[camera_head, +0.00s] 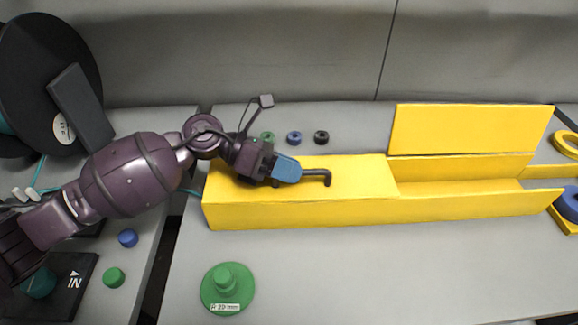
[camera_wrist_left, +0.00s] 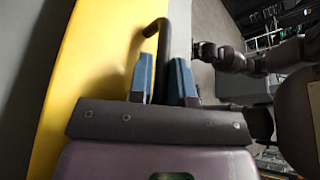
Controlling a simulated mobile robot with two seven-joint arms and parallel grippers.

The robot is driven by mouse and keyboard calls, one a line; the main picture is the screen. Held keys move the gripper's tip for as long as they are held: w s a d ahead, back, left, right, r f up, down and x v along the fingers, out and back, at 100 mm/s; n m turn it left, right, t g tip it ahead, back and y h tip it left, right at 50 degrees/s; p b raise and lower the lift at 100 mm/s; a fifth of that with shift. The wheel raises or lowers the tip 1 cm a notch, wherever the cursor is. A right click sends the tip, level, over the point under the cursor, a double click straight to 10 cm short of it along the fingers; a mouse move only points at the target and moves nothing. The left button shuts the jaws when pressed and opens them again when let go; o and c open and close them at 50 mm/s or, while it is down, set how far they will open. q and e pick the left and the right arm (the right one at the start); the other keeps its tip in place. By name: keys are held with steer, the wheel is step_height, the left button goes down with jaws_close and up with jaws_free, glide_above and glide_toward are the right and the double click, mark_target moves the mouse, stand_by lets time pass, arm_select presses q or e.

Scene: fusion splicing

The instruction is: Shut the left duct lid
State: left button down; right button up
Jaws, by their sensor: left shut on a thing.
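The long yellow duct (camera_head: 300,217) lies across the table. Its left lid (camera_head: 362,170) lies flat over the left half of the duct, with no gap visible from here. My left gripper (camera_head: 300,172) is over this lid, its blue fingers shut on a dark bent handle (camera_head: 328,179). The handle's end bends down to the lid; in the left wrist view the handle (camera_wrist_left: 166,45) sits between the fingers and curves to the yellow surface (camera_wrist_left: 100,65). Part of the lid is hidden under my gripper. My right arm seems to show in the left wrist view (camera_wrist_left: 230,58), its jaws unclear.
The duct's right lid (camera_head: 470,130) stands upright, that half open. Green, blue and black rings (camera_head: 294,138) lie behind the duct. A green spool (camera_head: 228,290) stands in front. A large black reel (camera_head: 40,75) is at the far left. The front right table is clear.

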arm_select(q)
steer(key=c, duration=1.1)
jaws_free()
steer(key=shift+s+f, duration=0.2)
steer(key=shift+s, duration=0.15)
steer(key=shift+w, duration=0.1)
steer(key=shift+w+r, duration=0.1)
steer(key=shift+w+a+r, duration=0.15)
steer(key=shift+a, duration=0.35)
steer(key=v, duration=0.9)
steer(key=shift+a+r, duration=0.1)
steer(key=shift+a, duration=0.3)
